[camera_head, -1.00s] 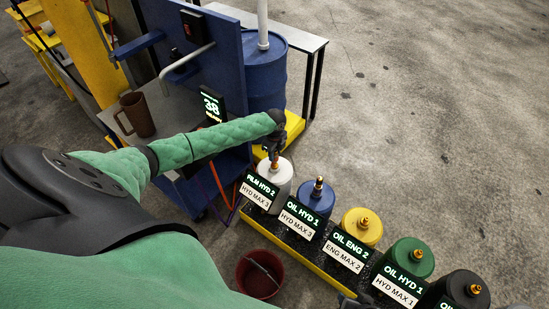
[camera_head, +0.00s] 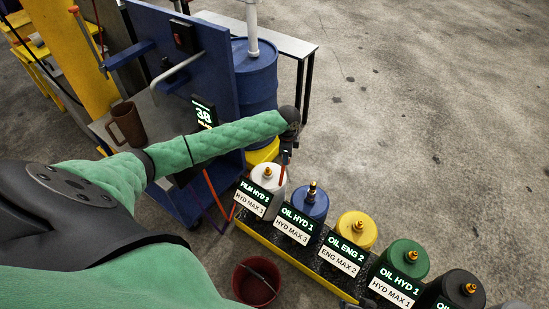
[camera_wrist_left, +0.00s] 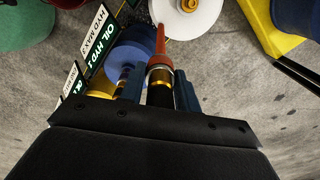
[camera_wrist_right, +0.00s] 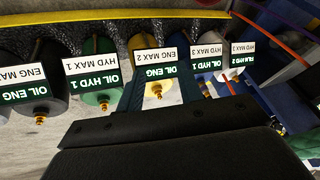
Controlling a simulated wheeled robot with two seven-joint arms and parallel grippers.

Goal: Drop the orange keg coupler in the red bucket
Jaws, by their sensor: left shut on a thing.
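The orange keg coupler (camera_wrist_left: 160,68), a tapered orange nozzle on a dark body with a metal ring, is held between the fingers of my left gripper (camera_wrist_left: 158,92). In the head view my left gripper (camera_head: 286,152) is above and just right of the white keg (camera_head: 268,182), with the orange tip hanging down beside it. The keg's brass top shows clear. The red bucket (camera_head: 240,286) stands on the floor at the bottom centre, its handle across its mouth. My right gripper (camera_wrist_right: 160,95) is open and empty, with the yellow keg beyond its fingers.
A row of labelled kegs, blue (camera_head: 312,205), yellow (camera_head: 357,228), green (camera_head: 405,256) and black (camera_head: 462,285), stands on a yellow-edged rack. A blue cart with a brown mug (camera_head: 128,124) and a blue drum (camera_head: 256,78) are behind. Floor at right is clear.

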